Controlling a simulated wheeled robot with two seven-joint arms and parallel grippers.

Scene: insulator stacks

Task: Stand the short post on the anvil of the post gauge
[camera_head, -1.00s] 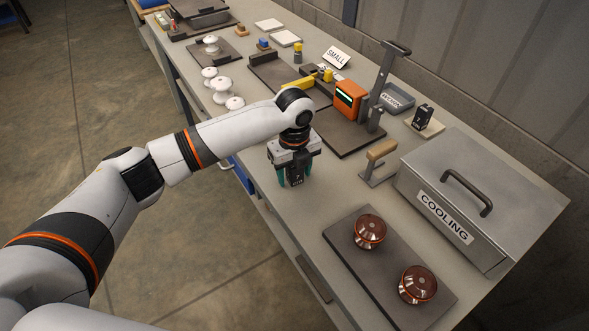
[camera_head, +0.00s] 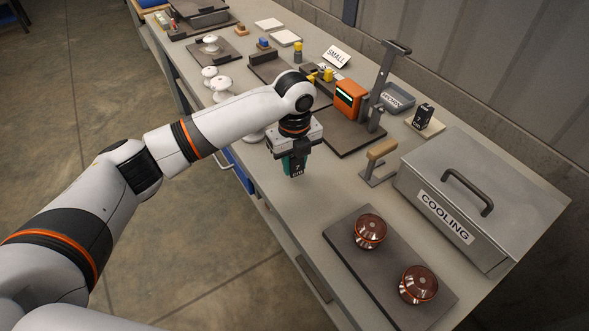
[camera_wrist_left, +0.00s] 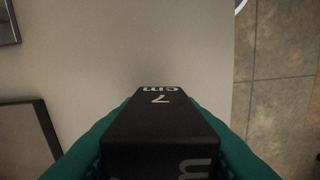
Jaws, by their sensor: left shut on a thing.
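My left gripper (camera_head: 295,160) has teal fingers and is shut on a black block marked "7 cm" (camera_head: 297,170), which I take as the short post. The post is near the bench's front edge; in the left wrist view its label (camera_wrist_left: 160,98) faces the camera. I cannot tell how far it is above the bench. My right gripper is not in view.
White insulators (camera_head: 221,88) stand left, partly behind my arm.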

